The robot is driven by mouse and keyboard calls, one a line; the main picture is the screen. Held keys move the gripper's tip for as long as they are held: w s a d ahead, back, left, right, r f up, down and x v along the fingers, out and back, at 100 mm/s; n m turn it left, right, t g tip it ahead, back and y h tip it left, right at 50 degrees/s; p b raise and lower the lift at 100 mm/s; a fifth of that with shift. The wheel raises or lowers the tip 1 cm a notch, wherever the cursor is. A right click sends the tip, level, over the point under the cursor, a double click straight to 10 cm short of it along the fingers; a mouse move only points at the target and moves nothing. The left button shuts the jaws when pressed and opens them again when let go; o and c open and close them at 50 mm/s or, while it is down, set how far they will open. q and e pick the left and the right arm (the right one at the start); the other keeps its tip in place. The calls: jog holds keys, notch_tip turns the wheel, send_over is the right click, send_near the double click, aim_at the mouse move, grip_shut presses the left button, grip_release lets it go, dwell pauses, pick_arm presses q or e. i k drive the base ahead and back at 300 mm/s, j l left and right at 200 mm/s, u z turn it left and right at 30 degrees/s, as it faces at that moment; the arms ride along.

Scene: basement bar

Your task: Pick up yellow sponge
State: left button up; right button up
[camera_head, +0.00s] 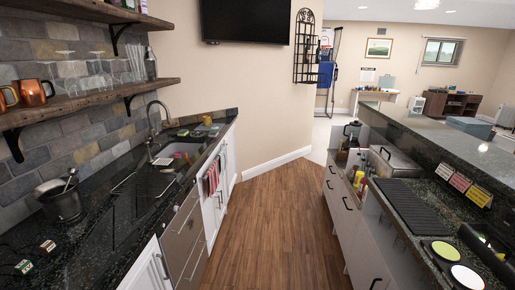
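A small yellow-green item (207,120) lies on the far end of the left black counter, behind the sink (181,150). It may be the yellow sponge, but it is too small to tell. Other small dark and reddish items lie close to it. Neither of my grippers is in view.
The left counter (95,228) also holds a dark bucket (61,200), a black drying rack (146,184) and a tall faucet (152,125). Shelves hang above it. The wooden floor (262,215) between the counters is clear. The right counter holds a grey metal box (395,161) and a black ridged mat (412,207).

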aim_at(182, 133)
jog(key=i+u, duration=0.25)
jog(key=i, duration=0.2)
jog(key=i+l+u, duration=0.25)
jog(key=i, duration=0.2)
jog(key=i+l+u, duration=0.25)
jog(key=i, duration=0.2)
jog(key=i+l+u, duration=0.25)
jog(key=i, duration=0.15)
